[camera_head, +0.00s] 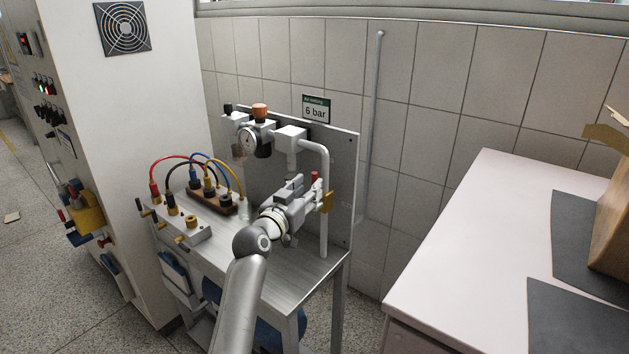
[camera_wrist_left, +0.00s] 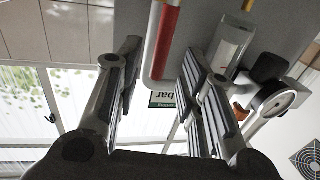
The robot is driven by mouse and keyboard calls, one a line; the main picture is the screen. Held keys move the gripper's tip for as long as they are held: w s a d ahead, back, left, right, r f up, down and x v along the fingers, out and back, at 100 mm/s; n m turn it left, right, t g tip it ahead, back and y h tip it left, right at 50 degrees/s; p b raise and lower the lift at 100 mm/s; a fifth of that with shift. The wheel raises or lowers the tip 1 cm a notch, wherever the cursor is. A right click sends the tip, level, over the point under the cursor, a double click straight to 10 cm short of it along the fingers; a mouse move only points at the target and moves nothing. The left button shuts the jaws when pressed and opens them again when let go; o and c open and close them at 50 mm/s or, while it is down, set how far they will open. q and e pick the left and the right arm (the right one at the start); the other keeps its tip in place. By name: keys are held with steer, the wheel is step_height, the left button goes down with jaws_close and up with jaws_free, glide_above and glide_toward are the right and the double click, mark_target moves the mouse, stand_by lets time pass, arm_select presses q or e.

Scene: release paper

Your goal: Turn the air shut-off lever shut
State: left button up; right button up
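The air shut-off lever (camera_head: 315,177) shows as a small red piece by a brass-coloured valve (camera_head: 327,202) on the pipe (camera_head: 323,235) of the air panel. My arm and gripper hide much of it. In the left wrist view, the long red lever (camera_wrist_left: 168,38) lies between my finger pads, with the pale pipe bend close behind it. My left gripper (camera_head: 308,197) reaches to the valve from the front left. Its fingers (camera_wrist_left: 160,58) are apart, with visible gaps on both sides of the lever. My right gripper is in neither view.
A gauge (camera_head: 247,141) and orange knob (camera_head: 260,111) sit above left of the valve. Coloured hoses (camera_head: 190,158) arch over the metal bench (camera_head: 314,270). A "6 bar" sign (camera_head: 316,108) hangs behind. A pale counter (camera_head: 460,245) stands right, a white cabinet (camera_head: 150,85) left.

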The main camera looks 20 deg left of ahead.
mark_target(314, 181)
arm_select(q)
steer(key=shift+w+d, duration=0.2)
steer(key=shift+w, duration=0.95)
steer(key=shift+w+d, duration=0.2)
steer(key=shift+w, duration=0.95)
jaws_close()
